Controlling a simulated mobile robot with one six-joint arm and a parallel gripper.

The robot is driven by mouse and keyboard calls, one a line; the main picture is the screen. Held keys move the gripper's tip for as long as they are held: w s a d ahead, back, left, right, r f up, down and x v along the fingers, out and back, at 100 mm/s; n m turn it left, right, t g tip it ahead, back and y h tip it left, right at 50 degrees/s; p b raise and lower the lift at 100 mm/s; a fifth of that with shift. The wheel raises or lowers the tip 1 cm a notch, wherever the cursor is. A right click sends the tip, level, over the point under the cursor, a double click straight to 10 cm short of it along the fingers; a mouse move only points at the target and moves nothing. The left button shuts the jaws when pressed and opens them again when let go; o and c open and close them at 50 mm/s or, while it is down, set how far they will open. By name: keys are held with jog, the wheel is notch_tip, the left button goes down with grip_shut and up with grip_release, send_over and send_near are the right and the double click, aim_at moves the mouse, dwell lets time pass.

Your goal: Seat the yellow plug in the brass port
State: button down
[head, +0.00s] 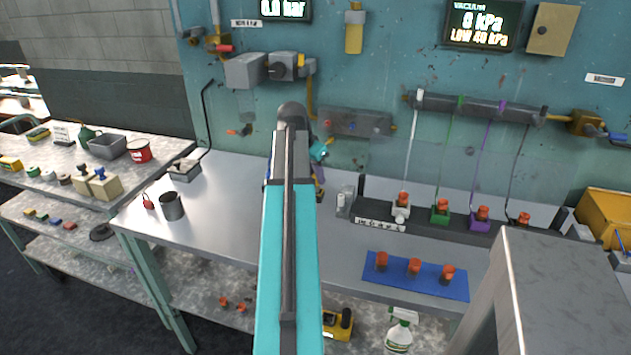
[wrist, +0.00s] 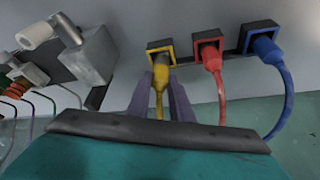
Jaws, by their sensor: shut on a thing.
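The yellow plug (wrist: 160,77) is between the two fingers of my gripper (wrist: 161,88) in the wrist view, with its yellow cord trailing down between them. My gripper is shut on it. The plug's front end overlaps the yellow-rimmed square port (wrist: 149,48), the leftmost of three in a row, which looks like the brass port. How deep the plug sits in it I cannot tell. In the head view my arm hides most of the gripper, the plug and that port.
A red plug (wrist: 212,58) and a blue plug (wrist: 268,50) sit in the two ports to the right, their cords hanging close by. A grey block with a white nozzle (wrist: 88,58) stands to the left. The workbench (head: 225,205) has free room at its left middle.

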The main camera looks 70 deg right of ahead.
jog(key=shift+r+b, duration=0.35)
jog(key=shift+r, duration=3.5)
jog(key=w+a+f+n+t, duration=0.2)
jog(key=w+a+n, duration=0.3)
jog(key=w+a, duration=0.95)
jog(key=w+a+f+n+t, duration=0.15)
jog(key=w+a+n, duration=0.35)
jog(key=w+a, duration=0.95)
jog(key=w+a+n+y, duration=0.1)
jog(key=w+a+n, duration=0.3)
jog(key=a, duration=0.8)
jog(key=w+a+f+n+t+y, duration=0.1)
jog(key=w+a+n, duration=0.3)
jog(key=a, duration=0.9)
jog(key=w+a+f+n+t+y, duration=0.1)
jog(key=w+a+n+y, duration=0.1)
jog(key=w+a, duration=0.5)
jog(key=a+n, duration=0.1)
jog(key=a, duration=0.5)
jog(key=shift+w+n, duration=0.15)
jog(key=shift+n, duration=0.25)
